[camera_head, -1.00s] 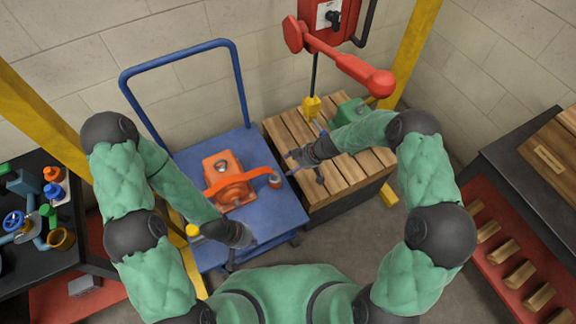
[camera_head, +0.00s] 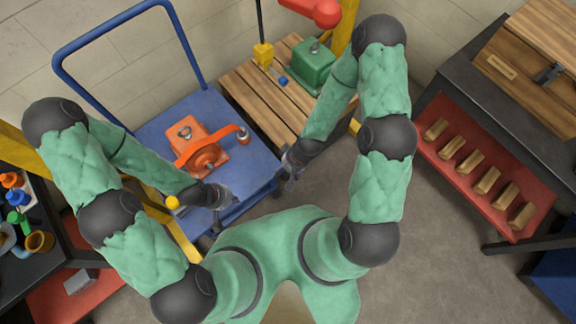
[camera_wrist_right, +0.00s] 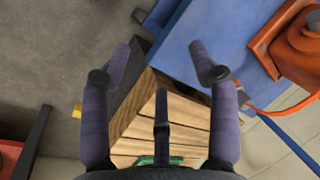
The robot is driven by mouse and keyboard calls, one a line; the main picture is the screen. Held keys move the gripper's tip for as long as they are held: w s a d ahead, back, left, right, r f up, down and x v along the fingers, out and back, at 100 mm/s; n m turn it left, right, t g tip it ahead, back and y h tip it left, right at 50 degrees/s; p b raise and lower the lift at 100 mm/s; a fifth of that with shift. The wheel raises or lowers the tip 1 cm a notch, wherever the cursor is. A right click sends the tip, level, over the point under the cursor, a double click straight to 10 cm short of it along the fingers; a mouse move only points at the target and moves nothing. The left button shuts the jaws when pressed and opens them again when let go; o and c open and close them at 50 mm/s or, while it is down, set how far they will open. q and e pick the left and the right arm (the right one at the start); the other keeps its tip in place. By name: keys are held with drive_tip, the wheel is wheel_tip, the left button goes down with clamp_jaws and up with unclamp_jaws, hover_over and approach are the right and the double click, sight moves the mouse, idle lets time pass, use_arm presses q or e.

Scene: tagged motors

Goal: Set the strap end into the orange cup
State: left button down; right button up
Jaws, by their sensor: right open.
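An orange motor (camera_head: 188,136) sits on the blue cart (camera_head: 168,125). An orange strap (camera_head: 222,131) curves across it to the small orange cup (camera_head: 243,139) on its right. The strap's end is at the cup; I cannot tell whether it is in it. My left gripper (camera_head: 224,202) is over the cart's front edge, apart from the strap; its jaws are too small to read. My right gripper (camera_head: 287,178) is beside the cart's right front corner. In the right wrist view, my right gripper (camera_wrist_right: 163,62) is open and empty, with the motor (camera_wrist_right: 296,48) at the right.
A wooden pallet (camera_head: 258,97) stands right of the cart, with a green motor (camera_head: 313,66) and a yellow hook block (camera_head: 263,54) at it. A black bench with a red shelf (camera_head: 470,205) is at the right. The floor between is clear.

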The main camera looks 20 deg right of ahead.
drive_tip(key=s+m, duration=0.1)
drive_tip(key=s+r+m, duration=0.1)
drive_tip(key=s, duration=0.3)
drive_tip(key=shift+a+r+m, duration=0.15)
drive_tip(key=shift+a+m, duration=0.25)
wheel_tip(320, 180, up, 4)
drive_tip(key=p, duration=0.3)
drive_tip(key=shift+w+f+p, duration=0.1)
drive_tip(key=shift+f+p, duration=0.1)
drive_tip(key=shift+p, duration=0.1)
idle(0.5)
